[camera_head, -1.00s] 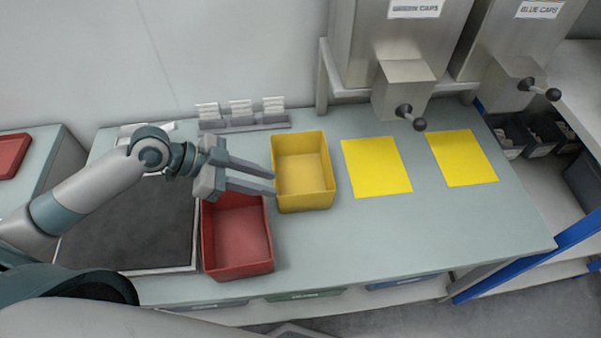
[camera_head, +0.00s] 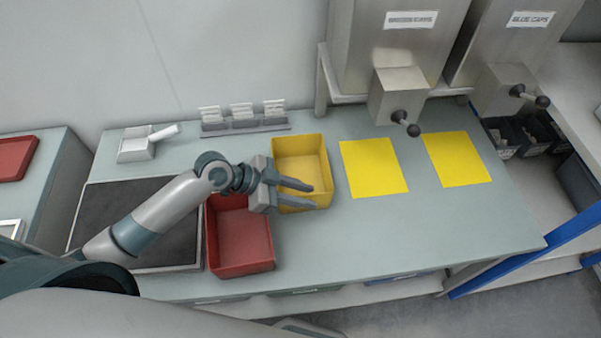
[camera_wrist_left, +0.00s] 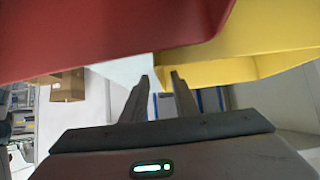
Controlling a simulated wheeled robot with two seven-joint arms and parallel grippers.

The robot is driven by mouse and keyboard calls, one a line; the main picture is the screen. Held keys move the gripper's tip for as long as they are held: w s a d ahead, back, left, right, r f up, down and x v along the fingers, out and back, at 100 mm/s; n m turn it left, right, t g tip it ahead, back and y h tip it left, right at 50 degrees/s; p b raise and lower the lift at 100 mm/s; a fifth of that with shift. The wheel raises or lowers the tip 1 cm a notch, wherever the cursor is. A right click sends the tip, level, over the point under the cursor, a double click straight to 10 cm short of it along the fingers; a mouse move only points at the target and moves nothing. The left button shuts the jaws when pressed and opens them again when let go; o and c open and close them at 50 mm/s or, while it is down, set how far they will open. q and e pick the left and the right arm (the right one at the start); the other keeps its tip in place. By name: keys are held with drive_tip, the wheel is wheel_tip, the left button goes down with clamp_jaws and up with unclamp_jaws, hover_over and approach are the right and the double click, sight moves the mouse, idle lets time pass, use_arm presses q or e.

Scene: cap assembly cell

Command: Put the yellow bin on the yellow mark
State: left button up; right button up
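The yellow bin (camera_head: 300,154) stands upright and empty on the table, left of two yellow marks. The nearer mark (camera_head: 373,168) and the farther right mark (camera_head: 457,159) are bare yellow rectangles. My left gripper (camera_head: 312,196) is open and empty, with its fingers over the front part of the yellow bin in the head view. In the left wrist view, the yellow bin (camera_wrist_left: 270,45) fills the upper right, and the open fingertips (camera_wrist_left: 160,77) show below it. I cannot tell whether they touch it. My right gripper is not in view.
A red bin (camera_head: 240,243) stands directly in front-left of the yellow bin, under my left wrist. A dark mat (camera_head: 115,215) lies at the left. Dispensers (camera_head: 397,95) with ball-ended levers overhang the back. The table's front right is clear.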

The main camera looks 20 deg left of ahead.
sight(318, 201)
use_arm(q)
drive_tip(key=shift+d+f, duration=0.1)
idle(0.3)
drive_tip(key=shift+w+d+f+p, duration=0.25)
drive_tip(key=shift+d+f+p, duration=0.2)
drive_tip(key=shift+p, duration=0.2)
drive_tip(key=x, duration=0.1)
drive_tip(key=p+x, duration=0.1)
drive_tip(key=shift+w+f, duration=0.2)
drive_tip(key=shift+f, duration=0.25)
drive_tip(key=shift+w+d+f, duration=0.1)
drive_tip(key=shift+d+f, duration=0.2)
clamp_jaws()
drive_tip(key=shift+f, duration=0.1)
